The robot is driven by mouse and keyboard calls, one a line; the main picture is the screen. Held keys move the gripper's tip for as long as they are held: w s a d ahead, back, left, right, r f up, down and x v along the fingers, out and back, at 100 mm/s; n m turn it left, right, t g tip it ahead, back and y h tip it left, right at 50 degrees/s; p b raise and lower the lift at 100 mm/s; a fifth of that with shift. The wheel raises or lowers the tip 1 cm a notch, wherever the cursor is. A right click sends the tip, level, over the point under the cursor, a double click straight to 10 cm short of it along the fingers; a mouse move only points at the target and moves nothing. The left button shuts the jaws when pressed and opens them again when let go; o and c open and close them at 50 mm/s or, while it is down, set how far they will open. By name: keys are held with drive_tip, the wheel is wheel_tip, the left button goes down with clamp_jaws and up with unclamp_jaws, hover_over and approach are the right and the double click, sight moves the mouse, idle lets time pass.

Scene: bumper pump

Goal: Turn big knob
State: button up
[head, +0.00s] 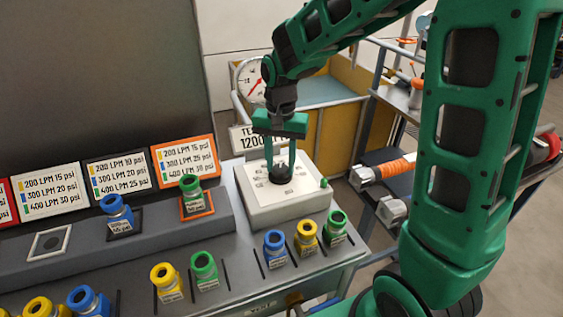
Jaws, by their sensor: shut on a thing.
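The big knob (280,174) is black and round and sits on top of a white control box (262,212) at the right end of the grey bench. Markings are printed on the box face around the knob. My gripper (281,165) points straight down over the box, with its green fingers on the knob. It is shut on the knob. The fingers hide part of the knob, and the angle of the knob cannot be read. A small green button (324,183) is on the right side of the box.
Blue, yellow and green fittings, such as a blue one (274,247), stand in front of the box. A green fitting (191,194) stands on the raised ledge at left. Label cards (185,161) and a gauge (252,82) are behind. Right of the bench is an orange roller (388,167).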

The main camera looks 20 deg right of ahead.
sight(280, 167)
drive_tip(key=shift+w, duration=0.15)
drive_tip(key=o, duration=1)
drive_tip(key=shift+o, duration=0.2)
drive_tip(key=shift+r, duration=0.1)
wheel_tip(280, 167, up, 10)
drive_tip(key=shift+r, duration=0.25)
